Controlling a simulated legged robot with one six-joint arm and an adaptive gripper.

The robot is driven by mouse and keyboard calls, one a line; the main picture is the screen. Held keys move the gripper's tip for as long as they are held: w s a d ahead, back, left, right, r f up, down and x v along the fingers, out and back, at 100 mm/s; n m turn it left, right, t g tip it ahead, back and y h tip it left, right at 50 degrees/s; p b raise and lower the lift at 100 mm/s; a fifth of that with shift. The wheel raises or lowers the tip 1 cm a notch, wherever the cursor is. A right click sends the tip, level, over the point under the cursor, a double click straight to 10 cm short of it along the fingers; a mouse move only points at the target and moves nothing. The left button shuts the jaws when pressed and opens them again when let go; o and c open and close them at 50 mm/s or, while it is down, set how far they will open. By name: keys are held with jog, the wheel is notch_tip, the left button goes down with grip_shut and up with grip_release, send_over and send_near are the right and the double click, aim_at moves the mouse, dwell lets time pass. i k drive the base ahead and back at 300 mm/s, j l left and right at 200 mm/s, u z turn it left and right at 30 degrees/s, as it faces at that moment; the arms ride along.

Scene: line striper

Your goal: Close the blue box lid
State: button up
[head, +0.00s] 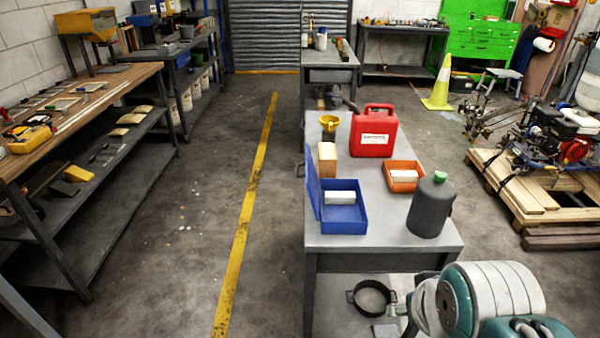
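In the head view, the blue box (350,217) sits on the grey workbench at its near left part. Its blue lid (314,197) stands open, raised along the box's left side. A white block (341,198) lies inside the box. Part of my white and teal arm shows at the lower right, below the bench top and apart from the box. I cannot make out my gripper's fingers there, or whether they hold anything.
On the grey workbench (390,240) stand a dark canister (432,208), an orange tray (403,186), a tan block (327,160), a red can (374,135) and a yellow funnel (329,124).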

aim_at(310, 175)
jog(key=i+j+z, duration=0.1)
jog(key=j, duration=0.25)
jog(key=i+j+z, duration=0.15)
jog(key=j, duration=0.25)
jog(key=i+j+z, duration=0.1)
jog(key=j, duration=0.3)
jog(key=i+j+z, duration=0.15)
jog(key=j, duration=0.25)
jog(key=i+l, duration=0.2)
jog(key=l, duration=0.1)
